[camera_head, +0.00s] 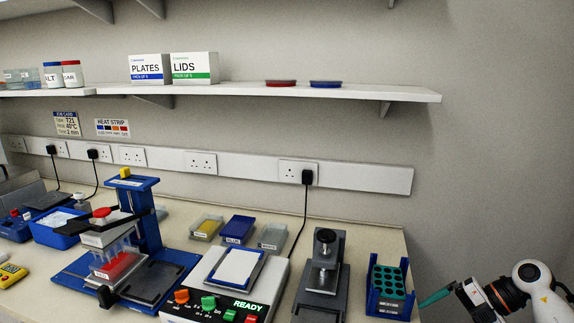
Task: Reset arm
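My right arm comes in from the lower right corner. Its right gripper (470,299) is beside the blue rack, apart from it and over the bench's right end. A green pointed piece (436,297) juts left from the gripper towards the rack; I cannot tell whether it is a fingertip or something held. The lower part of the gripper is cut off by the picture's edge, so its opening does not show. My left gripper is not in view.
The blue rack (372,300) with teal tubes stands nearest my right gripper. Left of it are a grey press (320,275), a device reading READY (247,304) and a blue stand (148,215). A shelf (400,94) runs above the bench. Right of the bench is a bare wall.

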